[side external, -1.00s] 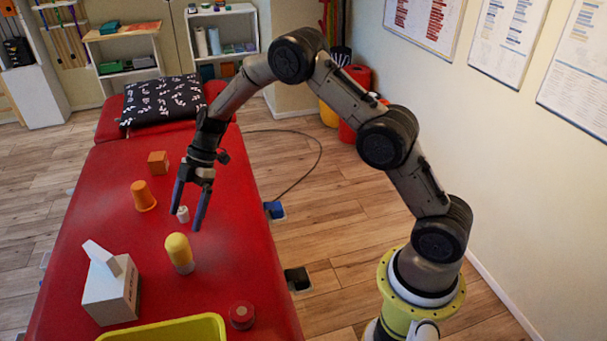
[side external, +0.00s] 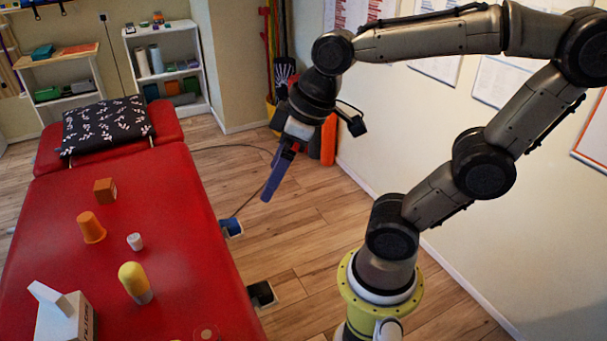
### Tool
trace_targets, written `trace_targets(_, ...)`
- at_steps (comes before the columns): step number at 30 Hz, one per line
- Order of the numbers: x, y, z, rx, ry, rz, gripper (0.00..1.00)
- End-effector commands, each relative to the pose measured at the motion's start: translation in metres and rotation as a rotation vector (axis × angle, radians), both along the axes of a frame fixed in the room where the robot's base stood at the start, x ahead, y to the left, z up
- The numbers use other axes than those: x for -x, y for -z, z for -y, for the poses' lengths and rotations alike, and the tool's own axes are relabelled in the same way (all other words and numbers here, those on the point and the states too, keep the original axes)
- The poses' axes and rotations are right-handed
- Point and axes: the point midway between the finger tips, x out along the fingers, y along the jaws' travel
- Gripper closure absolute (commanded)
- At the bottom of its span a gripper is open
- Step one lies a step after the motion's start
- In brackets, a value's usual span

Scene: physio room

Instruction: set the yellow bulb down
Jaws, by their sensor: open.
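The yellow bulb (side external: 134,279) stands upright on the red treatment table (side external: 180,235), its rounded yellow top above a pale lower part. My gripper (side external: 269,188) is up and to the right of it, beyond the table's right edge and over the floor. It points downward and is open, with nothing seen between its fingers. The fingers overlap in this view, so the gap between them is hard to see. The bulb is well apart from my gripper.
On the table are a small white cylinder (side external: 135,242), an orange cup (side external: 91,227), an orange-brown cube (side external: 105,191) and a white tissue box (side external: 64,318). A black patterned pillow (side external: 106,127) lies at the far end.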

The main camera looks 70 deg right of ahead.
Motion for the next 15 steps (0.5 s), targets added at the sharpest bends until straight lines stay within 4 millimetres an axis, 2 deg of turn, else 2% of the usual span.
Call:
trace_targets(1,0.014,0.001,0.004,-0.003,0.049,0.023,0.04)
trace_targets(3,0.028,0.005,0.008,-0.008,0.113,0.041,0.04)
trace_targets(6,0.04,0.009,0.013,-0.016,0.174,0.058,0.04)
trace_targets(15,0.045,0.011,0.015,-0.02,0.207,0.066,0.04)
